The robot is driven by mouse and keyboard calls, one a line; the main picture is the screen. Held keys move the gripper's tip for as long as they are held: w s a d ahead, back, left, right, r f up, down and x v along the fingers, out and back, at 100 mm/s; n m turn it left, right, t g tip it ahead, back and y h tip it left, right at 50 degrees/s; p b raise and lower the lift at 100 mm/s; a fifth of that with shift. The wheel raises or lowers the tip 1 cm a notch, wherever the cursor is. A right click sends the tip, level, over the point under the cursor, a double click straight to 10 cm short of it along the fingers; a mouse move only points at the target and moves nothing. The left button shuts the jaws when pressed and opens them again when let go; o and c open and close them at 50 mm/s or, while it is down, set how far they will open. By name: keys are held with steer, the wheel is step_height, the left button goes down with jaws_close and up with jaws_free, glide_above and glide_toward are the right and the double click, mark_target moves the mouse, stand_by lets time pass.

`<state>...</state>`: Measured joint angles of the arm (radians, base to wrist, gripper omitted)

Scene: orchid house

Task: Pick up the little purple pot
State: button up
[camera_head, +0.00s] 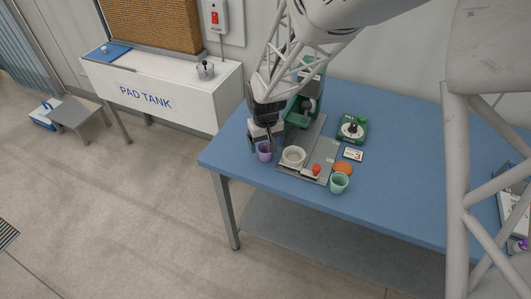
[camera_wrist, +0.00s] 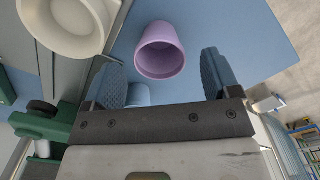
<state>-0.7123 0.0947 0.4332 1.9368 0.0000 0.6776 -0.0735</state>
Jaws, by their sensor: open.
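The little purple pot (camera_head: 264,152) stands on the blue table near its left front edge, left of the grey board. It also shows in the wrist view (camera_wrist: 161,52), upper middle, lying between the lines of my two fingers and ahead of their tips. My gripper (camera_head: 263,140) is above and around the pot's place, pointing down. In the wrist view my gripper (camera_wrist: 165,75) has its fingers spread wide, with a gap on each side of the pot. Neither finger visibly touches it. Part of the pot is hidden by my gripper in the head view.
A cream bowl (camera_head: 293,156) stands close to the right on the grey board (camera_head: 318,158). A green machine (camera_head: 299,112) stands behind.

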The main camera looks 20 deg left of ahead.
steer(key=shift+f, duration=1.35)
steer(key=c, duration=1)
steer(key=shift+o, duration=0.2)
steer(key=shift+r, duration=0.2)
steer(key=shift+r, duration=0.55)
steer(key=shift+s+d+r, duration=0.15)
steer(key=shift+s+r, duration=0.05)
steer(key=shift+r, duration=0.35)
steer(key=shift+s+d+r, duration=0.15)
steer(key=shift+r, duration=0.4)
steer(key=s+d+r, duration=0.1)
steer(key=s+d, duration=0.8)
steer(key=s, duration=0.2)
steer(key=shift+s+d+r, duration=0.2)
steer(key=shift+s+d, duration=0.1)
